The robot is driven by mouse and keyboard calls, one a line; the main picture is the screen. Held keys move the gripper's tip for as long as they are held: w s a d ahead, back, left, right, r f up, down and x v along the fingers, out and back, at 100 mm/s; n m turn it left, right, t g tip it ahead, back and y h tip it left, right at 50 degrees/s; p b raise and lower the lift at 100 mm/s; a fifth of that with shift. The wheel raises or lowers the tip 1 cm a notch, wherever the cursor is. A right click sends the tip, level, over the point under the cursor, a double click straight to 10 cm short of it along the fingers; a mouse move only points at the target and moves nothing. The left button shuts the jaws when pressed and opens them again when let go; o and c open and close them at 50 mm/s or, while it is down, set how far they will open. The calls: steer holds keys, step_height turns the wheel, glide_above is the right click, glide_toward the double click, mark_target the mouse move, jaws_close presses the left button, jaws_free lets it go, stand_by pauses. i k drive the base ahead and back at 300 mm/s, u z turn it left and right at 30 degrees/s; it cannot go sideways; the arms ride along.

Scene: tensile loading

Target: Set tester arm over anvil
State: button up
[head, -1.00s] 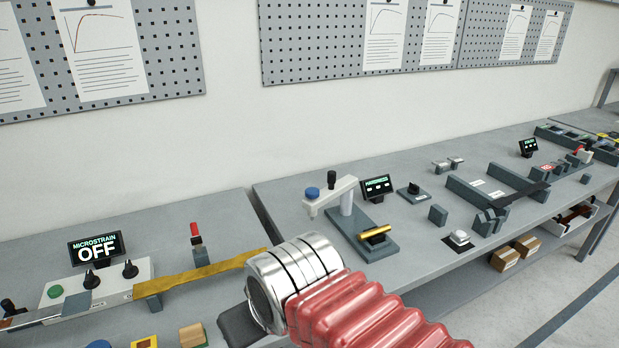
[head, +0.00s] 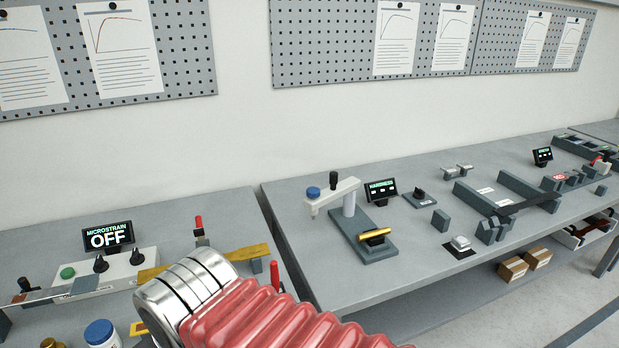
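The hardness tester stands on the right-hand bench, with a dark grey base (head: 362,240) and a pale post (head: 349,204). Its white tester arm (head: 333,195) sticks out to the left of the post, with a blue knob (head: 313,193) at its free end and a black handle (head: 333,180). A brass bar (head: 374,234) lies on the anvil at the front right of the base; the bar hides much of the anvil. The tester arm's free end is clear of the anvil. My own arm's metal wrist and red bellows fill the lower left; my gripper's fingers do not show.
A small hardness display (head: 381,190) stands behind the tester. A dark block with a knob (head: 420,199) and a grey block (head: 440,220) stand to its right. The left bench (head: 226,207) holds a microstrain display (head: 108,238) and a long brass strip. Bench top left of the tester is clear.

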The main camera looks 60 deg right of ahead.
mark_target(335, 191)
steer(key=u, duration=0.25)
steer(key=k, duration=1.35)
steer(key=z, duration=0.9)
steer(key=i, duration=1)
steer(key=z, duration=0.05)
